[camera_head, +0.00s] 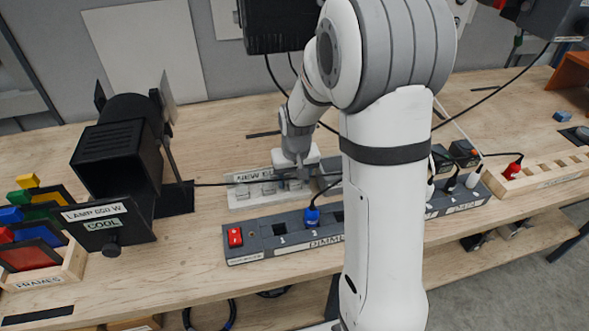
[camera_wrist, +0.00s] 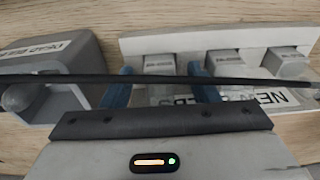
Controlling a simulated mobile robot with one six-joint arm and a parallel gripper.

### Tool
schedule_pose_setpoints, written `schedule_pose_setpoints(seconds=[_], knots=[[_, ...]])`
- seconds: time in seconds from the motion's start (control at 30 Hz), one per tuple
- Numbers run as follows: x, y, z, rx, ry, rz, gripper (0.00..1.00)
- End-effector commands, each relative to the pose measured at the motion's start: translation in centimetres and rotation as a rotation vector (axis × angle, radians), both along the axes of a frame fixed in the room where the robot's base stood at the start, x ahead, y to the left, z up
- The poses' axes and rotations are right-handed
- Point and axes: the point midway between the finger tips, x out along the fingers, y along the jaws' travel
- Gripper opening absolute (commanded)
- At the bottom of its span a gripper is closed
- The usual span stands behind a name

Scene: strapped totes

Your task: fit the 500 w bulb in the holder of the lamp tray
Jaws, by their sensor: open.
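The pale new-bulbs rack (camera_head: 240,203) stands on the bench with several light grey bulb blocks. My gripper (camera_head: 297,172) is open and points down over its right part, next to my arm. In the wrist view the two blue fingers (camera_wrist: 160,85) lie to either side of one block (camera_wrist: 158,63), with no grasp visible. Other blocks stand beside it, one in the middle (camera_wrist: 222,62); their small labels are unreadable. The dark lamp tray (camera_head: 105,228) at left carries a LAMP label of unclear wattage, a COOL sign and a knob. Its holder is not visible.
A black cable (camera_wrist: 240,82) crosses the wrist view in front of the rack. A grey box (camera_wrist: 55,75) stands beside the rack. The dimmer strip (camera_head: 265,247) lies in front, with a blue plug. The black lamp housing (camera_head: 115,155) and frames rack (camera_head: 45,275) are at left.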

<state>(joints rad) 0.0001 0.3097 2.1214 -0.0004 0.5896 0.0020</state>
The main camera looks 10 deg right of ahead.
Motion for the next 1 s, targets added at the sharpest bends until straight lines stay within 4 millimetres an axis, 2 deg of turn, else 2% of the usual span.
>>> schedule_pose_setpoints(seconds=[0.3,0.87,0.9,1.0], knots=[[0.01,0.04,-0.28,0.0,0.0,0.001,0.54],[0.03,0.08,-0.25,0.0,0.0,0.002,0.08],[0.03,0.08,-0.24,0.0,0.0,0.002,0.28],[0.03,0.07,-0.24,0.0,0.0,0.002,0.19]])
